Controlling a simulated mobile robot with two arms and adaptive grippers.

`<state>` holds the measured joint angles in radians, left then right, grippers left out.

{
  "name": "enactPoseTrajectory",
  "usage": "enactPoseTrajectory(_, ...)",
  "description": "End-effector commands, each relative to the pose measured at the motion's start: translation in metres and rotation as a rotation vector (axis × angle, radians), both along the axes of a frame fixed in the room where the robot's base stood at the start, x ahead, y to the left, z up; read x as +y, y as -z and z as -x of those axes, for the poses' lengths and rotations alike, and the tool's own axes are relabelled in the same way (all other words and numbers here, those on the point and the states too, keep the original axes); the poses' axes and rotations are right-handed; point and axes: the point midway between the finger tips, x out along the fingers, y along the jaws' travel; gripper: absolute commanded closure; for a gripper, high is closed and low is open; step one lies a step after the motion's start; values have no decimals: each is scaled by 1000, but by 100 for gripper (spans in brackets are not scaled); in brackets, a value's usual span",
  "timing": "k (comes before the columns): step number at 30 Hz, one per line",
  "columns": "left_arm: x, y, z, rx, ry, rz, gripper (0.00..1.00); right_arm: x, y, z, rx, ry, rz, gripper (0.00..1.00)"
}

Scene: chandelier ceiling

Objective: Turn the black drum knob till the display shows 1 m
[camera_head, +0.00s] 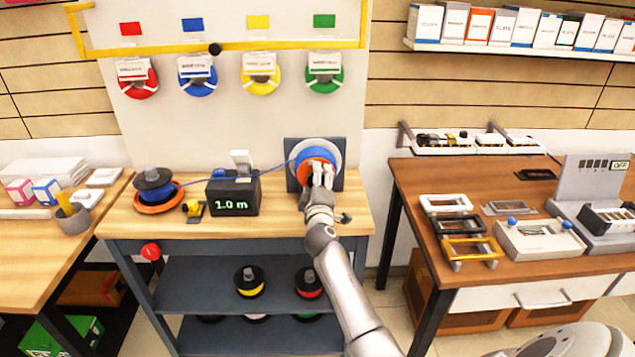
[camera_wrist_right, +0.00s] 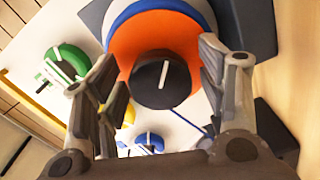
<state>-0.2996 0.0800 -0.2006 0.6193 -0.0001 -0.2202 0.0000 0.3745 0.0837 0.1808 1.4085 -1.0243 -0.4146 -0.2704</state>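The black drum knob (camera_wrist_right: 162,80) with a white line on it sits at the centre of the orange drum face (camera_wrist_right: 120,50) in the right wrist view. In the head view the drum (camera_head: 300,150) is mounted on a dark panel at the right of the bench. The display (camera_head: 232,205) on the black box reads 1.0 m. My right gripper (camera_wrist_right: 160,90) is in front of the drum. Its fingers are spread on both sides of the knob with visible gaps, apart from it. In the head view the gripper (camera_head: 323,175) hides the knob. My left gripper is not in view.
A blue cable (camera_head: 276,168) runs from the drum through the box to a black spool (camera_head: 153,183) on an orange base. Coloured spools hang on the board above. A brown table (camera_head: 420,178) stands to the right.

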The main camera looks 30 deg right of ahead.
Motion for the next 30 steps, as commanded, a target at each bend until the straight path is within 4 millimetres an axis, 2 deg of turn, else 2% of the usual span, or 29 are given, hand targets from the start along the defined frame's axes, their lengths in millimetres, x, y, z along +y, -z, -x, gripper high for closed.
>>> enactPoseTrajectory(8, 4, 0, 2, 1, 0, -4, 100, 1, 0, 1, -1, 0, -1, 34)
enactPoseTrajectory(13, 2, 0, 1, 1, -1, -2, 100, 7, 1, 10, -1, -2, 0, 34)
enactPoseTrajectory(30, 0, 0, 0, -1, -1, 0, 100, 54, 1, 87, 1, -1, -3, 34)
